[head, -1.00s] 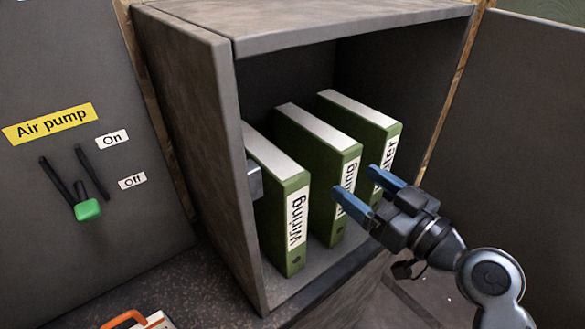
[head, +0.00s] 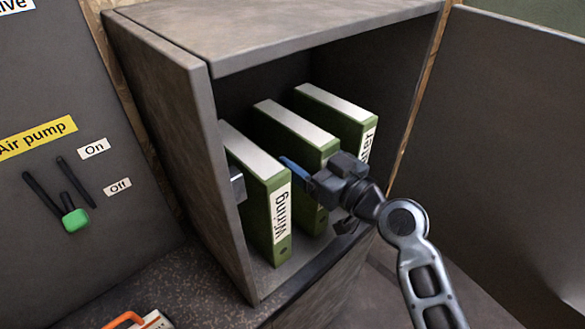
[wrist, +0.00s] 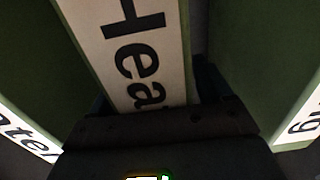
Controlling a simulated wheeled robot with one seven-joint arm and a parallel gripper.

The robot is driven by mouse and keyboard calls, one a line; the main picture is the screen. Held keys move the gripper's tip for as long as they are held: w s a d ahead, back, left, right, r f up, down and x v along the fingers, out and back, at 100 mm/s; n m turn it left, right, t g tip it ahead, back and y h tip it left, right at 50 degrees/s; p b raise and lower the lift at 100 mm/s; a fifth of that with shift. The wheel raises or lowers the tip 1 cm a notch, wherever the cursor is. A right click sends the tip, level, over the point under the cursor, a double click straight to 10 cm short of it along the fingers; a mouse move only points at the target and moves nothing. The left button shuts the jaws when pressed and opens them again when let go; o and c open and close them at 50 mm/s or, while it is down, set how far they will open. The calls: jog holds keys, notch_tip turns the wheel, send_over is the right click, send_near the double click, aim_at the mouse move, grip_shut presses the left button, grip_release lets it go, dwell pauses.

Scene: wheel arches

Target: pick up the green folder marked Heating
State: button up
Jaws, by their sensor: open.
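The green folder marked Heating (head: 295,122) stands upright in the middle of three folders in the open cabinet. Its spine label is mostly hidden behind my gripper (head: 306,169) in the head view. In the wrist view the white label (wrist: 140,45) reads "Hea" and fills the space in front of my open gripper (wrist: 155,100). One blue finger shows on the folder's left side; the other is hidden in the head view. I cannot tell whether the fingers touch the folder.
The green Wiring folder (head: 270,205) stands close on the left, and another green folder, its label ending "ater" (head: 345,108), stands on the right. The cabinet's left wall (head: 165,140) and top (head: 270,25) frame the opening. An air pump lever (head: 75,220) is far left.

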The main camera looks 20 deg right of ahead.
jog(key=shift+c, duration=0.3)
grip_shut()
dwell(0.3)
